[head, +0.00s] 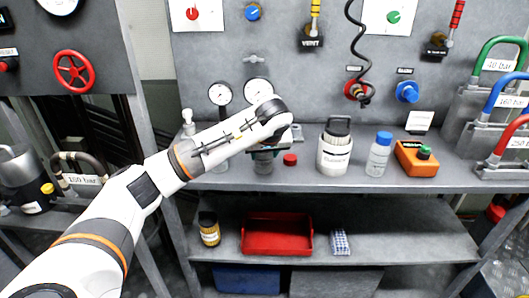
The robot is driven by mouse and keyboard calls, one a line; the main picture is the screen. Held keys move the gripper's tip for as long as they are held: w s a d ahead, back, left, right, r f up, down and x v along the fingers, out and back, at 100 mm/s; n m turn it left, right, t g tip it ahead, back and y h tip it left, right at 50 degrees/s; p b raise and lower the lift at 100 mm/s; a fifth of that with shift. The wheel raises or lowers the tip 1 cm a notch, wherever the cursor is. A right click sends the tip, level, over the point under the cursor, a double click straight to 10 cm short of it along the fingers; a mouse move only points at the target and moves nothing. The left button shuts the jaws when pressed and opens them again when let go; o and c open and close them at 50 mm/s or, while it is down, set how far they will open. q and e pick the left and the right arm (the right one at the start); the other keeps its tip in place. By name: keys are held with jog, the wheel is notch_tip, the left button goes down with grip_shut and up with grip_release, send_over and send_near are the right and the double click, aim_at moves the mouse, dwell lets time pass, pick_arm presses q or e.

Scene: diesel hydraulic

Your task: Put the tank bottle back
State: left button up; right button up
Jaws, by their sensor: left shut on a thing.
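My left arm reaches in from the left to the workbench. Its left gripper (264,152) points down below the wrist and is largely hidden behind the hand. It is shut on a dark grey, rounded thing (263,167), which seems to be the tank bottle, low over the bench's back part. I cannot tell if this bottle touches the bench top. A white bottle with a blue cap (379,155) stands upright to the right. My right gripper is not in view.
A red cap (290,160) lies just right of the gripper. A white canister (334,150) and an orange box (415,157) stand further right. Pressure gauges (220,94) are behind the hand. The lower shelf holds a red tray (277,237). The bench's front strip is clear.

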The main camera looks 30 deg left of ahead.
pick_arm(q)
jog(key=shift+f, duration=0.1)
jog(key=o, duration=1.1)
jog(key=shift+r, duration=0.2)
jog(key=v, duration=1.2)
jog(key=shift+a, duration=0.1)
